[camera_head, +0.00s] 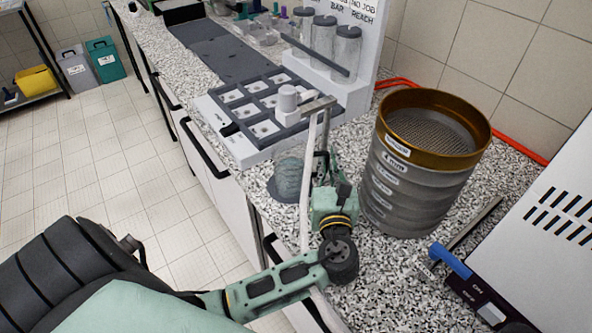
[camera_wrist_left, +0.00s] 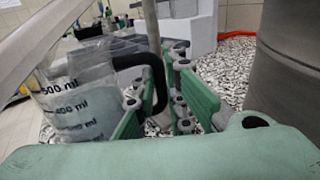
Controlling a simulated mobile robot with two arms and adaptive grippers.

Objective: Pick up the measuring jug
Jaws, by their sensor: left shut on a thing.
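The measuring jug (camera_wrist_left: 75,105) shows in the left wrist view as a clear vessel with black millilitre marks and a black curved handle (camera_wrist_left: 157,85). My left gripper (camera_wrist_left: 165,105) is shut on this handle, with its green fingers on either side of it. In the head view my left gripper (camera_head: 323,175) is low over the speckled worktop, left of the sieve stack. A rounded grey shape (camera_head: 289,180) lies just left of it; I cannot tell whether this is the jug. My right gripper is not in view.
The sieve stack (camera_head: 412,190) with a brass top ring stands close on the right. A grey-white tray (camera_head: 245,135) with square wells lies behind. A blue-handled brush (camera_head: 450,261) and a white appliance (camera_head: 545,235) are at the right. A pale strip (camera_head: 305,200) passes beside the gripper.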

